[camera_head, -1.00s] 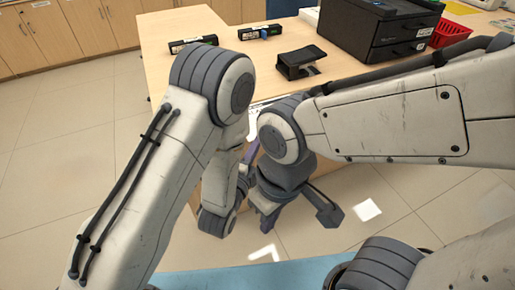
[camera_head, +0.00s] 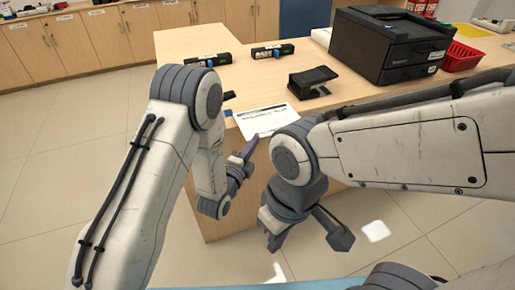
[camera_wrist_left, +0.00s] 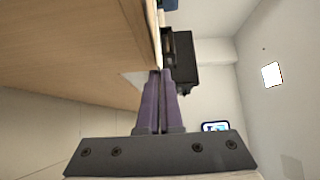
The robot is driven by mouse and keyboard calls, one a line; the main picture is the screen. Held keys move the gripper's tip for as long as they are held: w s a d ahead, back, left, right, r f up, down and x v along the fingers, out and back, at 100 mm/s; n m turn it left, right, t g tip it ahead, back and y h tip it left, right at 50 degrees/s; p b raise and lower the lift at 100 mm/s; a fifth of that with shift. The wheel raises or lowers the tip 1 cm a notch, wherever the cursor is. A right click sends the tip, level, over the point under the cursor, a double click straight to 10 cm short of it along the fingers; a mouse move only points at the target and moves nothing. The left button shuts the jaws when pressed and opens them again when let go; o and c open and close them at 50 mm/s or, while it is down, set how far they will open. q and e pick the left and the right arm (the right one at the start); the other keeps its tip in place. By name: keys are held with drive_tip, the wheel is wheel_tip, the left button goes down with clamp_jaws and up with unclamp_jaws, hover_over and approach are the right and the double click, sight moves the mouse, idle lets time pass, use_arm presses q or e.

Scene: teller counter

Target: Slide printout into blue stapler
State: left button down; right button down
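The white printout (camera_head: 262,121) lies at the desk's near edge, with printed lines on it; my right arm covers part of it. My left gripper (camera_head: 249,148) has purple fingers at its near corner. In the left wrist view the fingers (camera_wrist_left: 160,72) are close together, with a white sliver of the printout (camera_wrist_left: 134,79) beside their tips. They appear shut on it. Two dark bars with blue parts, probably staplers, lie farther back, one left (camera_head: 207,60) and one right (camera_head: 272,52). Another blue piece (camera_head: 228,112) is mostly hidden behind my left arm. My right gripper (camera_head: 306,240) is open and empty, below the desk edge.
A black punch-like device (camera_head: 312,82) stands right of the printout. A black printer-like box (camera_head: 388,45) and a red basket (camera_head: 461,56) are at the back right. The desk top (camera_head: 245,85) between the bars and the printout is mostly clear.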

sight(246, 131)
use_arm(q)
drive_tip(key=w, duration=0.2)
drive_tip(key=w+a, duration=0.2)
drive_tip(key=w, duration=0.1)
drive_tip(key=shift+w+f, duration=0.15)
drive_tip(key=shift+w, duration=0.2)
drive_tip(key=shift+w+a+f, duration=0.1)
drive_tip(key=shift+w+a, duration=0.05)
drive_tip(key=shift+a, duration=0.45)
drive_tip(key=a, duration=0.2)
drive_tip(key=s+a+b, duration=0.1)
drive_tip(key=shift+s+f, duration=0.1)
drive_tip(key=shift+f, duration=0.15)
drive_tip(key=c, duration=1)
unclamp_jaws()
